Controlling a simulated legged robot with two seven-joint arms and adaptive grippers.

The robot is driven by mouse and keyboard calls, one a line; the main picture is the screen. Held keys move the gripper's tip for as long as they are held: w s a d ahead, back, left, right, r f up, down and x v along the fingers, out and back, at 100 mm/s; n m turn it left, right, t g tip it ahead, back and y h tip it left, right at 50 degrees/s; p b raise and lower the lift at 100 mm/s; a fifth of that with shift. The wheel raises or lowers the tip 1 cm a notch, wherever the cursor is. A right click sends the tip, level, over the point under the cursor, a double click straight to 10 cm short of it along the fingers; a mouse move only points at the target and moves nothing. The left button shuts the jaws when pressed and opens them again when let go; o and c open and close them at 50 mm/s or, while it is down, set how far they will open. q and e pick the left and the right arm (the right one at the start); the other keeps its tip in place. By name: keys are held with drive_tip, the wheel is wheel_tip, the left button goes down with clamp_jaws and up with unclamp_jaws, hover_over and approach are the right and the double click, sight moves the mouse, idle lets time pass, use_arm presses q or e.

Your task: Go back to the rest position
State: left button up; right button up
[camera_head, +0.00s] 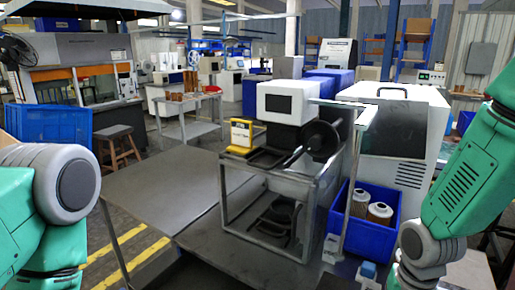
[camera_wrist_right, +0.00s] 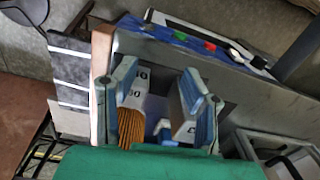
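Two filter cartridges, with tan pleated sides and pale tops, stand in the blue bin in the head view; one is at the back left (camera_head: 360,202) and one at the front right (camera_head: 379,212). In the right wrist view my right gripper (camera_wrist_right: 160,98) has its two fingers spread apart. An orange pleated cartridge (camera_wrist_right: 131,126) shows beyond and between them, close to the left finger, and nothing looks clamped. In the head view my right arm comes down at the right edge, with its gripper out of sight. My left arm shows at the left edge; its gripper is outside the picture.
The blue bin (camera_head: 345,238) stands right of a metal-framed stand (camera_head: 262,240) carrying a white-framed screen (camera_head: 287,102), a yellow device (camera_head: 241,135) and a black round part (camera_head: 321,137). A grey table (camera_head: 180,205) is mostly bare. A white machine (camera_head: 398,150) stands behind the bin.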

drive_tip(key=s+d+f+n+b, duration=0.1)
drive_tip(key=s+f+n+b, duration=0.2)
drive_tip(key=s+f, duration=1.6)
drive_tip(key=s+n, duration=0.1)
drive_tip(key=n, duration=0.1)
drive_tip(key=shift+s+f+n+t, duration=0.3)
drive_tip(key=shift+f, duration=0.05)
drive_tip(key=shift+w, duration=0.15)
drive_tip(key=shift+c, duration=0.7)
drive_tip(key=shift+d, duration=0.1)
